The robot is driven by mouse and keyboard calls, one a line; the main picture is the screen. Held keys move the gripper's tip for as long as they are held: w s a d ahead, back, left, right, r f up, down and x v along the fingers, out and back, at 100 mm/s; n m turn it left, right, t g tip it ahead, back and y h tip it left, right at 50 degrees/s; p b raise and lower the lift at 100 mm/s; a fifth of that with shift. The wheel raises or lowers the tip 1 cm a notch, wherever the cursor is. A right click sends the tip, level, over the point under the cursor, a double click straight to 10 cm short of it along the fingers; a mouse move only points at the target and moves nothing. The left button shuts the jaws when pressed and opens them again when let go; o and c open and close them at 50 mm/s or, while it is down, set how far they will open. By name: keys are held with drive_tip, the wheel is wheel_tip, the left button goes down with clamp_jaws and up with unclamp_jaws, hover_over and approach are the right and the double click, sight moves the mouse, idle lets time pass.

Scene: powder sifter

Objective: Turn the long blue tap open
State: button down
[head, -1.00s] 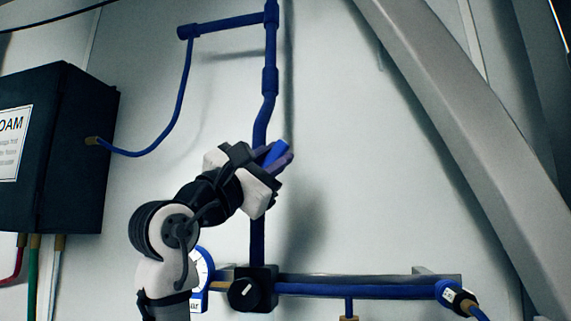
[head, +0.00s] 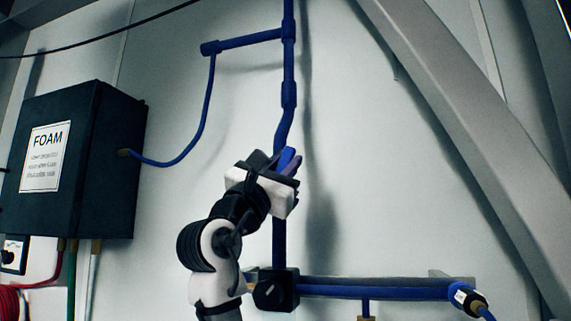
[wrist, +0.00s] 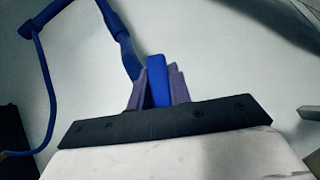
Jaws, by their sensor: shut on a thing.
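The long blue tap's lever (head: 286,158) shows on the vertical blue pipe in the middle of the head view, tilted slightly right of upright. My gripper (head: 290,163) is shut on it, with purple fingers on either side. In the wrist view, the blue lever (wrist: 158,82) stands between the two purple fingers of my gripper (wrist: 158,88). The lever's lower part and its pivot are hidden behind my gripper.
A black FOAM box (head: 75,160) hangs on the wall at left, joined by a thin blue hose (head: 190,145). A grey diagonal beam (head: 470,150) crosses the right side.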

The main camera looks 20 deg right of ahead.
drive_tip(key=c, duration=1.3)
unclamp_jaws()
